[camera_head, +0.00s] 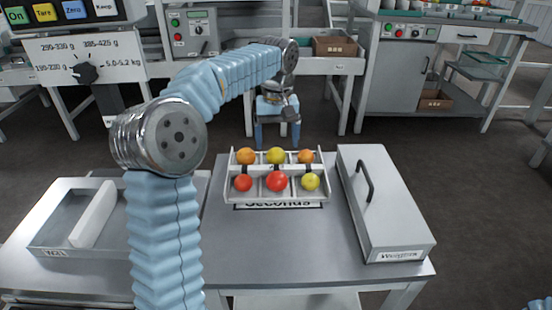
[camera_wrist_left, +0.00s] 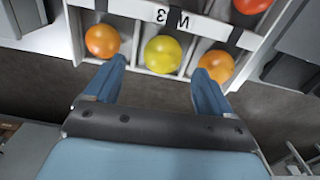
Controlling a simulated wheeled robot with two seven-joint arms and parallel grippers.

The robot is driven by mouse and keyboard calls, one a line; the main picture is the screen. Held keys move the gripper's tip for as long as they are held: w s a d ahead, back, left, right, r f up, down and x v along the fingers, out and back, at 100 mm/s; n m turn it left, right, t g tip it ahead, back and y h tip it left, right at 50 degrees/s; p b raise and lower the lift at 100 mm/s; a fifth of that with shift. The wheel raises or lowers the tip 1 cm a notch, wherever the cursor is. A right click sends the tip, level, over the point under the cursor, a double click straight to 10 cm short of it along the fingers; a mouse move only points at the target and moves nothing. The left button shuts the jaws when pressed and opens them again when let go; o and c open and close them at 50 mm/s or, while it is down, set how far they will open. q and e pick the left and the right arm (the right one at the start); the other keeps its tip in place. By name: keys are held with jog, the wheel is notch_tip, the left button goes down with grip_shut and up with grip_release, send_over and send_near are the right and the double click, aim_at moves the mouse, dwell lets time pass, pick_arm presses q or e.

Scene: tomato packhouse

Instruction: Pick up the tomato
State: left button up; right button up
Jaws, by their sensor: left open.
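A white divided tray (camera_head: 228,192) on the table holds two rows of tomatoes. The far row has an orange tomato (camera_head: 245,156), a yellow tomato (camera_head: 276,156) and another orange tomato (camera_head: 305,157). The near row has a red tomato (camera_head: 243,182), a second red tomato (camera_head: 277,181) and a yellow-green tomato (camera_head: 310,182). My left gripper (camera_head: 277,138) is open and empty just beyond the tray's far side. In the left wrist view its fingertips (camera_wrist_left: 159,70) are apart, with the yellow tomato (camera_wrist_left: 162,54) ahead between them. My right gripper is out of sight.
A grey lidded box (camera_head: 385,205) with a black handle stands right of the tray. A shallow metal tray (camera_head: 55,225) with a white bar lies at the left. A "Seconds" label (camera_head: 280,205) is at the tray's front. Bare tabletop (camera_head: 285,245) lies in front.

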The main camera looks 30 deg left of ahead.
aim_at(276, 149)
pick_arm(q)
notch_tip(276, 149, down, 4)
jog(key=shift+a+f, duration=0.1)
jog(key=shift+a, duration=0.05)
jog(key=c, duration=0.8)
jog(key=shift+c, duration=0.2)
